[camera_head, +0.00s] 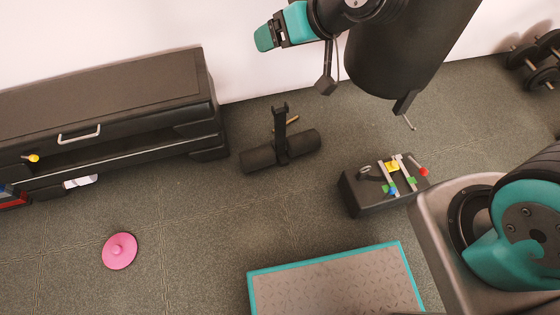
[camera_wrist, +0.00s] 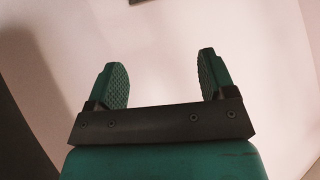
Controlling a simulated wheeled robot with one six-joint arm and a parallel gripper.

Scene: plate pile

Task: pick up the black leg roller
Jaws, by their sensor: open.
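The black leg roller (camera_head: 264,158) lies on the grey floor near the middle of the head view. It is a dark padded bar lying crosswise, with an upright black post at its centre. My gripper (camera_head: 268,36) is high at the top of the head view, in front of the pale wall and well apart from the roller. In the wrist view my gripper (camera_wrist: 163,76) has its two green-padded fingers spread wide with nothing between them. The wrist view faces a pale surface and does not show the roller.
A dark bench (camera_head: 100,95) stands left of the roller. A large dark cylinder (camera_head: 395,60) is at the upper right. A black box with coloured pieces (camera_head: 365,200), a teal-edged platform (camera_head: 330,285) and a pink disc (camera_head: 119,251) are nearer. Dumbbells (camera_head: 540,70) lie far right.

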